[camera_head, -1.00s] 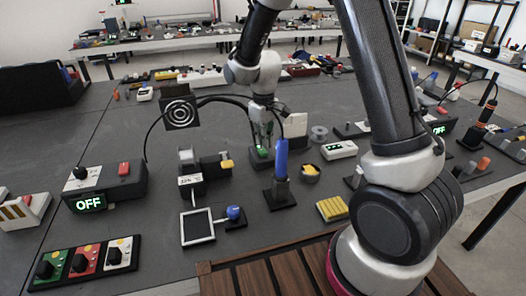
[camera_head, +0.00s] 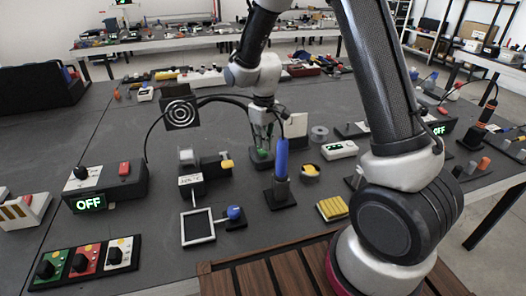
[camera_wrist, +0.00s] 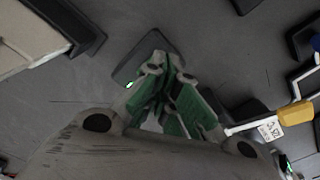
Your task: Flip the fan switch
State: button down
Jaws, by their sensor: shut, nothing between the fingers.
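A dark square fan-like unit with pale concentric rings (camera_head: 180,112) stands left of my arm in the head view. A black cable curves down from it toward a black box (camera_head: 108,187) with a knob, a red button and a display reading OFF. My gripper (camera_head: 262,148) is shut and empty, pointing down over a small dark block (camera_head: 262,161). In the wrist view the green-padded fingers (camera_wrist: 163,65) overlap a dark block (camera_wrist: 130,68) with a small green light. Whether the tips touch it, and its switch lever, cannot be made out.
A blue upright handle on a black base (camera_head: 281,170) stands just right of my gripper. A device with a yellow lever (camera_head: 192,180) stands to the left. A white box (camera_head: 339,150) lies to the right.

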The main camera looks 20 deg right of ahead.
aim_at(264, 152)
jog(key=shift+f, duration=1.2)
dwell(0.9)
jog(key=shift+r, duration=3.5)
jog(key=s+d+r+m+t, duration=0.1)
jog(key=s+d+r+m, duration=0.1)
jog(key=s+d+r, duration=0.3)
jog(key=s+d+r+m+t, duration=0.2)
jog(key=s+d+r, duration=0.3)
jog(key=s, duration=0.7)
jog(key=s+d+r+m+t, duration=0.1)
jog(key=s+d+r, duration=0.3)
jog(key=s+r, duration=0.5)
jog(key=shift+s+d+m, duration=0.25)
jog(key=shift+d+m, duration=0.15)
jog(key=shift+m, duration=0.1)
